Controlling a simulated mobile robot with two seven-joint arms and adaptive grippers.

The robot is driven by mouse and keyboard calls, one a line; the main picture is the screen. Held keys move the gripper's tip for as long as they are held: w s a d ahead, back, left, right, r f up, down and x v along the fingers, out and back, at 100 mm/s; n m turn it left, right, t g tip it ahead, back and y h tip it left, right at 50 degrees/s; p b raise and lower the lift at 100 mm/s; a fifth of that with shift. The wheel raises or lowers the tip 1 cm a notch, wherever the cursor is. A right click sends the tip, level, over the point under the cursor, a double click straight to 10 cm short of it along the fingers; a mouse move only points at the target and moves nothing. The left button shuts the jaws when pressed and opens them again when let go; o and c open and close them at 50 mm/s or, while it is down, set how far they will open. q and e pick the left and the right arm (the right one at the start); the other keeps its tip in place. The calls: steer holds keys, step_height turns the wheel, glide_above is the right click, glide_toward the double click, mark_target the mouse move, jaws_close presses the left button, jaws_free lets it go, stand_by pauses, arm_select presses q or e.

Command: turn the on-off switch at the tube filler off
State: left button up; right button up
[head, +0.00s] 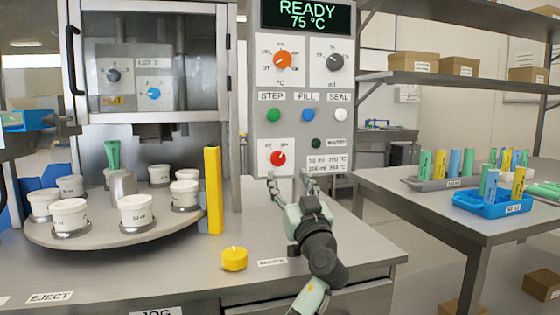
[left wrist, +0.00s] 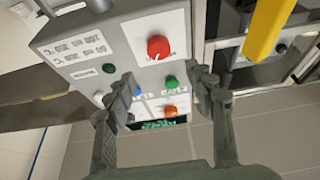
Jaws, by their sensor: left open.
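The tube filler's grey control panel (head: 300,95) stands upright at centre in the head view. The on-off switch (head: 278,158) is a red round knob on a white plate low on the panel. Its white mark seems to point up and right; the small lettering is hard to read. My left gripper (head: 290,181) is open and empty just below and in front of the switch, apart from it. In the left wrist view the red switch (left wrist: 159,47) shows beyond the two spread fingers (left wrist: 162,85), roughly between them. My right gripper is not in view.
The display (head: 305,16) reads READY 75 °C. An orange knob (head: 282,60), a dark knob (head: 334,63) and step, fill and seal buttons sit above the switch. A yellow post (head: 213,190) stands left of the panel, near a turntable (head: 110,235) with white cups.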

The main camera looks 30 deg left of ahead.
mark_target(279, 162)
arm_select(q)
steer(key=x, duration=0.2)
steer(key=p+x, duration=0.1)
steer(key=x, duration=0.1)
steer(key=f+x, duration=0.1)
steer(key=x, duration=0.1)
steer(key=shift+w+a, duration=0.3)
steer(key=shift+a, duration=0.05)
steer(key=shift+p+x, duration=0.4)
steer(key=shift+x, duration=0.35)
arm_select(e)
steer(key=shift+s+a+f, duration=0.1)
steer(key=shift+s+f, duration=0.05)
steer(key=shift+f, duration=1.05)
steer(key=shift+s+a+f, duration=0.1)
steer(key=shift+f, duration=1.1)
arm_select(q)
steer(key=shift+f, duration=0.1)
steer(key=c, duration=1.1)
steer(key=shift+c, duration=0.2)
